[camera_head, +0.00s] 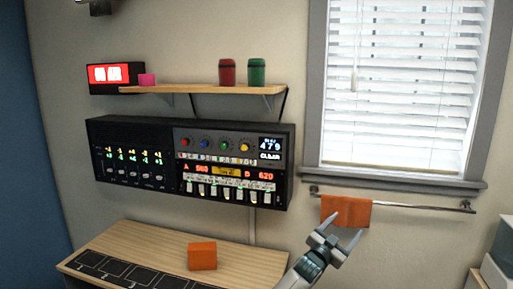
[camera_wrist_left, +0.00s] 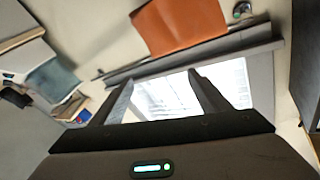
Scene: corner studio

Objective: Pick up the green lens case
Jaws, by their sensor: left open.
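The green lens case (camera_head: 257,71) is an upright green cylinder with a lid, standing on the wooden wall shelf (camera_head: 185,90) near its right end. A similar red case (camera_head: 227,72) stands close to its left. My left gripper (camera_head: 345,228) is open and empty, below and to the right of the shelf, in front of the wall near the orange towel. Its two spread fingers (camera_wrist_left: 160,92) show in the left wrist view against the bright window. The green case does not show in that view. My right gripper is in neither view.
A control panel (camera_head: 282,180) hangs below the shelf. A red-lit clock (camera_head: 115,75) and pink block (camera_head: 147,80) are at the shelf's left. An orange towel (camera_head: 345,209) hangs on a rail (camera_head: 420,207) below the window. An orange block (camera_head: 202,256) sits on the desk (camera_head: 150,240).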

